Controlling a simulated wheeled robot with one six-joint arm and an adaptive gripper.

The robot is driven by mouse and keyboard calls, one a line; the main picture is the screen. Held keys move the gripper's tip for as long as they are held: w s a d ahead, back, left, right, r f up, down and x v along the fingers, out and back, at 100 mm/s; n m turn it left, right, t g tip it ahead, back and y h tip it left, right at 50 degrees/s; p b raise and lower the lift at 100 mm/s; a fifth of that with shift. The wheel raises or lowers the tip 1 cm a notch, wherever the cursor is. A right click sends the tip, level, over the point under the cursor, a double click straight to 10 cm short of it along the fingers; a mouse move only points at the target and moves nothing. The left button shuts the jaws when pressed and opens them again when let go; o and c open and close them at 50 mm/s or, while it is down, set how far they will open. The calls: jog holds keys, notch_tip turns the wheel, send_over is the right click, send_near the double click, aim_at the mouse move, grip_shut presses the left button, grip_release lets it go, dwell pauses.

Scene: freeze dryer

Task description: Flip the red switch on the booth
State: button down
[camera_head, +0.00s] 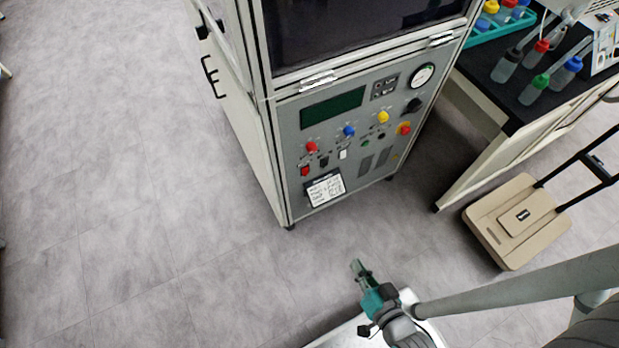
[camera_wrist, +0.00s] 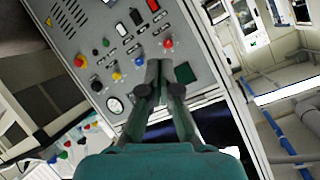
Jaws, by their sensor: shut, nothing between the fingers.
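The booth is a grey cabinet (camera_head: 278,125) with a control panel on its lower front. The small red switch (camera_head: 305,171) sits at the panel's lower left, below a round red knob (camera_head: 311,147). In the wrist view the red switch (camera_wrist: 153,5) is at the top edge, near a black switch (camera_wrist: 136,16) and a white one (camera_wrist: 121,29). My gripper (camera_head: 359,267) is in front of the booth, apart from the panel. In the wrist view my gripper (camera_wrist: 160,68) is shut and empty, its fingertips appearing below the red knob (camera_wrist: 168,43).
To the right stand a dark-topped bench (camera_head: 515,110) with capped bottles and a beige platform cart (camera_head: 490,235) on the floor. The floor left of the booth is clear.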

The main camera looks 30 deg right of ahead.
jog(key=w+d+f+m, duration=0.2)
jog(key=w+f+m, duration=0.1)
jog(key=w, duration=0.5)
jog(key=w+d+f+m+g, duration=0.1)
jog(key=w+f+m, duration=0.3)
jog(key=w, duration=0.4)
jog(key=w+d+f+m+g+y, duration=0.1)
jog(key=w+d+f+m, duration=0.1)
jog(key=w+f, duration=0.3)
jog(key=w+m, duration=0.1)
jog(key=w, duration=0.3)
jog(key=shift+d+f+m, duration=0.15)
jog(key=shift+d+m, duration=0.25)
send_near(306, 171)
jog(key=w+f, duration=0.4)
jog(key=f, duration=0.2)
jog(key=shift+w+f, duration=0.1)
jog(key=shift+w, duration=0.55)
jog(key=shift+w+f, duration=0.1)
jog(key=shift+w, duration=0.2)
